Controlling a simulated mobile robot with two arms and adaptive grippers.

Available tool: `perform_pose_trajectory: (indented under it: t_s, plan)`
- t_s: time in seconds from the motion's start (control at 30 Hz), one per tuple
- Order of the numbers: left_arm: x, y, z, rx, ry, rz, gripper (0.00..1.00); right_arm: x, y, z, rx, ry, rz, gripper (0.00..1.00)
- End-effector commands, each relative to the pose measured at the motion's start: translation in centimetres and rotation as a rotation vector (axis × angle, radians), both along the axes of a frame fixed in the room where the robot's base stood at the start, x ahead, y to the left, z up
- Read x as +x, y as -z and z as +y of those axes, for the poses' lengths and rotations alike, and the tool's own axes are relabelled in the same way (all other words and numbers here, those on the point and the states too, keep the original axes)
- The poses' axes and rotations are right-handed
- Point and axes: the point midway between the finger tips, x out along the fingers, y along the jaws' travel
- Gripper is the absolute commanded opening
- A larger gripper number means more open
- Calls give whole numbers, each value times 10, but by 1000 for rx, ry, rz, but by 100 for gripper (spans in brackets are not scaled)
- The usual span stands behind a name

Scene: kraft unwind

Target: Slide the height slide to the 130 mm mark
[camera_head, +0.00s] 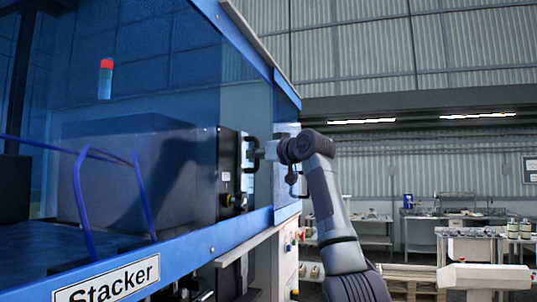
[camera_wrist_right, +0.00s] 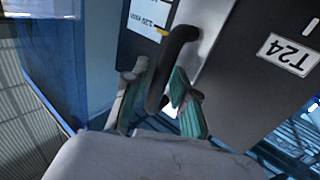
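My right gripper (camera_head: 258,154) reaches a dark upright panel (camera_head: 230,170) on the Stacker machine. In the right wrist view its two green-padded fingers (camera_wrist_right: 160,98) stand on either side of a curved black handle (camera_wrist_right: 178,45). I cannot tell whether both pads press on the handle. A small yellow mark (camera_wrist_right: 161,31) sits beside the handle, at the edge of a white label (camera_wrist_right: 148,14) whose print is upside down and too blurred to read. I cannot make out a 130 mm mark. My left gripper is not in view.
The machine has a blue frame, tinted clear panels and a "Stacker" sign (camera_head: 106,282). A plate marked T24 (camera_wrist_right: 290,54) is on a dark panel near the handle. Benches (camera_head: 455,215) stand well back at the right.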

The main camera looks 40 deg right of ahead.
Motion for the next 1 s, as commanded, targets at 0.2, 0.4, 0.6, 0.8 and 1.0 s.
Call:
perform_pose_trajectory:
  t_s: [0.2, 0.4, 0.6, 0.8, 1.0]
  plan:
    - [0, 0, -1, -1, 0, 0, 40, -34, 0, 3, -3, 3, -4, 27]
    - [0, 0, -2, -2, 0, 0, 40, -77, -1, 8, -4, 3, -5, 27]
    - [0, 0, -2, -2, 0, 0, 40, -106, 0, 11, -1, 2, -3, 27]
    - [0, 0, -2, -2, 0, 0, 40, -116, 0, 13, 0, 0, -3, 27]
    - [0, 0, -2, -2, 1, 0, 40, -116, -1, 13, 0, 0, -3, 27]
